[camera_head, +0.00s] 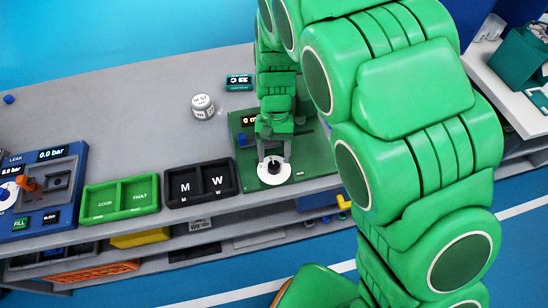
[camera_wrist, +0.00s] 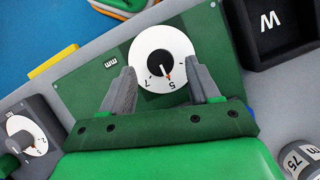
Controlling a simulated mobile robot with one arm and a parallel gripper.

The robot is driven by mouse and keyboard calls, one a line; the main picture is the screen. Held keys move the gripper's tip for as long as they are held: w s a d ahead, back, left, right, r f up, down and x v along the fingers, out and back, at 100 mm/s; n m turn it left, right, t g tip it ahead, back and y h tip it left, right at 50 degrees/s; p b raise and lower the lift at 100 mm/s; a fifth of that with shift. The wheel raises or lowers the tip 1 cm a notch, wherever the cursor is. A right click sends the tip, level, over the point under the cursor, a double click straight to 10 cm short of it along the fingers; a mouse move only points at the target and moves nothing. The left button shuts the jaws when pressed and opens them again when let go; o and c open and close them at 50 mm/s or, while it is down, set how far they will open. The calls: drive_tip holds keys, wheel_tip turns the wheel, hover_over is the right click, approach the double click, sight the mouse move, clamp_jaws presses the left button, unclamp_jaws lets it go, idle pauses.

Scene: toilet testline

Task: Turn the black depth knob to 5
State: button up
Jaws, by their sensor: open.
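The black depth knob (camera_wrist: 159,63) sits at the centre of a white numbered dial (camera_wrist: 143,49) on a green panel marked "mm" (camera_wrist: 95,82). My gripper (camera_wrist: 162,74) is open, with one grey finger to each side of the knob and visible gaps between. In the head view my gripper (camera_head: 274,158) is over the dial from above.
Black M/W trays (camera_head: 200,195), green GOOD/FAULT trays (camera_head: 120,210) and a blue leak tester (camera_head: 70,170) stand to the left. A labelled round weight (camera_head: 203,112) stands behind.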

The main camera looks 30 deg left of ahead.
drive_tip(key=v, duration=0.5)
drive_tip(key=shift+a, duration=0.1)
idle(0.3)
drive_tip(key=d+r+m+y, duration=0.1)
drive_tip(key=d+r+m, duration=0.1)
drive_tip(key=d+r, duration=0.7)
drive_tip(key=d+r+m+y, duration=0.15)
drive_tip(key=d+r, duration=0.35)
drive_tip(key=d, duration=0.8)
drive_tip(key=s+d+r+m+t, duration=0.2)
drive_tip(key=s+d, duration=1.2)
drive_tip(key=d, duration=0.4)
drive_tip(key=shift+s+d+r, duration=0.15)
drive_tip(key=shift+s+r, duration=0.05)
drive_tip(key=shift+s, duration=0.05)
